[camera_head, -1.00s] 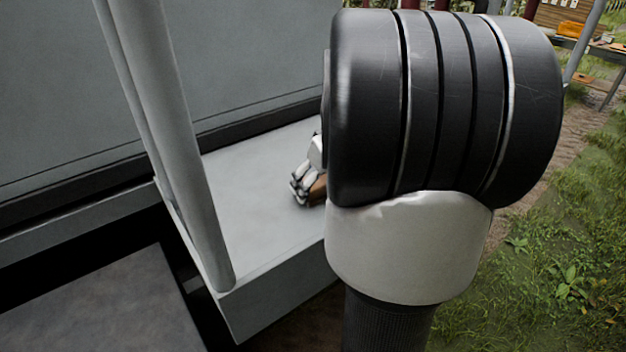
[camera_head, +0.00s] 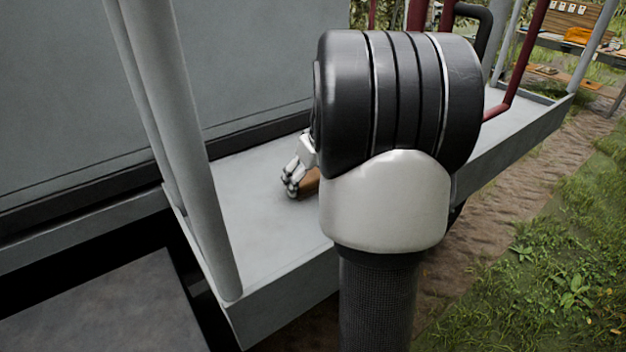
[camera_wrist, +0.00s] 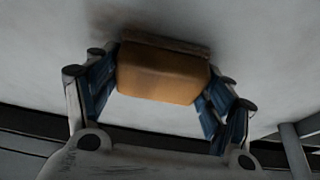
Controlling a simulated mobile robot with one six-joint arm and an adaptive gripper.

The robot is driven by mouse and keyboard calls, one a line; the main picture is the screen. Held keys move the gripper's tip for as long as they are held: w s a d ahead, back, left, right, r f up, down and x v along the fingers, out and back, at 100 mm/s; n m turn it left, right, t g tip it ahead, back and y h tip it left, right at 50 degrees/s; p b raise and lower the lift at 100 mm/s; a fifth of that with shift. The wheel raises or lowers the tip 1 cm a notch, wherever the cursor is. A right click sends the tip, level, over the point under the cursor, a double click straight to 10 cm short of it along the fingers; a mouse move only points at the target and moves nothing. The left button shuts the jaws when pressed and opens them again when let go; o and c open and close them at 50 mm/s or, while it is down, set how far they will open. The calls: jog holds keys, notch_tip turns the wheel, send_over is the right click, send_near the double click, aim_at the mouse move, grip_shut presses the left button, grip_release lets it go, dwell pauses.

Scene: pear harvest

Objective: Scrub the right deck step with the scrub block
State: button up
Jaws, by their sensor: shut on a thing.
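The scrub block (camera_wrist: 160,76) is an orange-brown block with a darker brown edge along its far side. My gripper (camera_wrist: 160,88) is shut on it, with the blue finger pads at its left and right sides. In the head view my gripper (camera_head: 295,178) is partly hidden behind my arm, and a part of the scrub block (camera_head: 309,184) shows beside it. The block is at the pale grey surface of the deck step (camera_head: 250,225); a dark smudge lies around its far edge in the wrist view. I cannot tell whether the block touches the surface.
A grey post (camera_head: 180,150) rises at the step's left front corner. A grey wall (camera_head: 255,60) stands behind. Dark red rails (camera_head: 523,70) rise from the deck farther right. Dirt and grass (camera_head: 530,270) lie to the right. A workbench (camera_head: 580,45) stands far off.

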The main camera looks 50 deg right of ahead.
jog(key=shift+w+d, duration=0.1)
jog(key=shift+w, duration=0.1)
jog(key=shift+s+d+f, duration=0.1)
jog(key=shift+s+d, duration=0.1)
jog(key=shift+d, duration=0.45)
jog(key=shift+s+d, duration=0.15)
jog(key=shift+d, duration=0.45)
jog(key=shift+s+a+b, duration=0.25)
jog(key=shift+s+b, duration=0.25)
jog(key=shift+s, duration=0.6)
jog(key=shift+s+a+b, duration=0.3)
jog(key=shift+s+b, duration=0.2)
jog(key=shift+s, duration=0.6)
jog(key=shift+s+a+b, duration=0.25)
jog(key=shift+s+b, duration=0.25)
jog(key=shift+s, duration=0.6)
jog(key=shift+s+a+b, duration=0.15)
jog(key=shift+s+b, duration=0.15)
jog(key=shift+s, duration=0.35)
jog(key=shift+s+a+b, duration=0.15)
jog(key=shift+s+b, duration=0.15)
jog(key=shift+s, duration=0.3)
jog(key=shift+s+a+b, duration=0.25)
jog(key=shift+s+b, duration=0.05)
jog(key=shift+s, duration=0.7)
jog(key=shift+s+a+b, duration=0.25)
jog(key=shift+s+b, duration=0.05)
jog(key=shift+s, duration=0.65)
